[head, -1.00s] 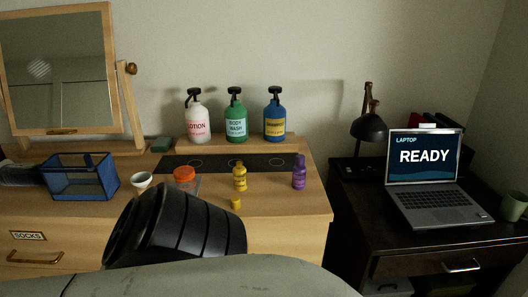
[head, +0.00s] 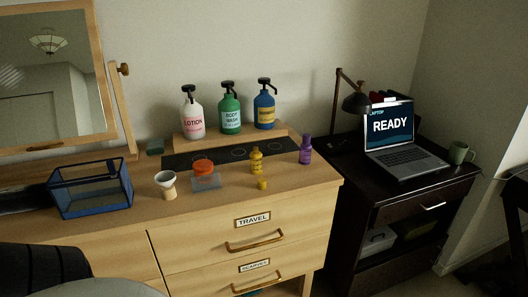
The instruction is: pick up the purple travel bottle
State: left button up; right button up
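The purple travel bottle (head: 305,150) stands upright near the right end of the wooden dresser top, at the edge of a dark mat with ring marks. A yellow travel bottle (head: 256,161) stands to its left, with a small yellow cap (head: 262,184) in front of it. A dark segmented part of my arm shows at the lower left, far from the purple bottle. I see no fingers of either gripper.
Lotion (head: 192,115), body wash (head: 230,111) and blue (head: 264,106) pump bottles stand on a raised shelf behind. A clear orange-lidded jar (head: 205,178), white cup (head: 166,186) and blue mesh basket (head: 92,190) are left. The dark desk holds a laptop (head: 392,146) and lamp (head: 358,103).

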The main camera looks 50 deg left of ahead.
aim_at(305, 150)
jog(key=u, duration=1.7)
jog(key=i, duration=0.15)
jog(key=z, duration=0.1)
